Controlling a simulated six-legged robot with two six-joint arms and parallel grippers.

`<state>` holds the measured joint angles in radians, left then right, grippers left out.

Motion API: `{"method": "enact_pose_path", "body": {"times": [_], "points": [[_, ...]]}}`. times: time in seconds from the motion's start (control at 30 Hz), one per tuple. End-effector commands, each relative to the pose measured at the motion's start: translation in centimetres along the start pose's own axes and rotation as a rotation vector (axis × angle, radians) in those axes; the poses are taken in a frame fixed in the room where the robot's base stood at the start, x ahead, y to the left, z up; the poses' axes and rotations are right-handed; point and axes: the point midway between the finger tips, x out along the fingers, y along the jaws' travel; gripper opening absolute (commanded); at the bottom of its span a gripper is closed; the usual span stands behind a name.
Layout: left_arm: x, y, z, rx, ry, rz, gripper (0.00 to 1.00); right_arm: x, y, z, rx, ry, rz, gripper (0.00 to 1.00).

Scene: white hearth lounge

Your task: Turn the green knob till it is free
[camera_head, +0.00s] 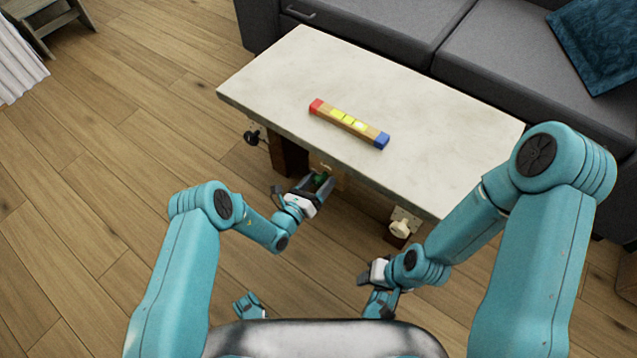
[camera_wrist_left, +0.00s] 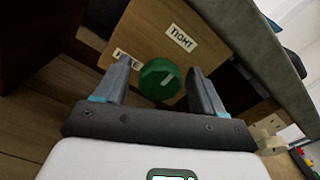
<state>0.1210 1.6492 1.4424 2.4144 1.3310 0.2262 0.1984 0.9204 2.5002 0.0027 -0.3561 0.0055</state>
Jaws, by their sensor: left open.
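The green knob (camera_wrist_left: 160,80) sits on a wooden panel under the front edge of the table. It carries a pale line mark. A label reading TIGHT (camera_wrist_left: 181,38) is on the panel beyond it; a second label (camera_wrist_left: 127,58) is partly hidden by a finger. My left gripper (camera_wrist_left: 161,66) is open, its fingers on either side of the knob with gaps showing. In the head view the knob (camera_head: 320,178) shows between the left gripper's fingers (camera_head: 312,183). My right gripper (camera_head: 372,271) is low in front of the table, away from the knob; its jaw opening is unclear.
A grey sofa (camera_head: 390,25) stands behind.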

Motion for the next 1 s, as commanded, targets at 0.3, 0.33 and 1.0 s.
{"method": "enact_pose_path", "body": {"times": [0.3,0.33,1.0], "points": [[-0.08,0.02,0.0,0.0,0.001,0.0,0.15,-0.03,-0.01,0.0,0.0,0.0,0.0,0.43],[-0.1,0.03,0.0,0.0,0.001,0.0,0.15,-0.02,-0.01,0.01,0.0,0.0,0.0,0.43],[-0.13,-0.06,-0.15,-0.294,0.002,0.001,0.15,0.21,0.1,-0.03,0.001,0.001,0.0,0.43]]}}
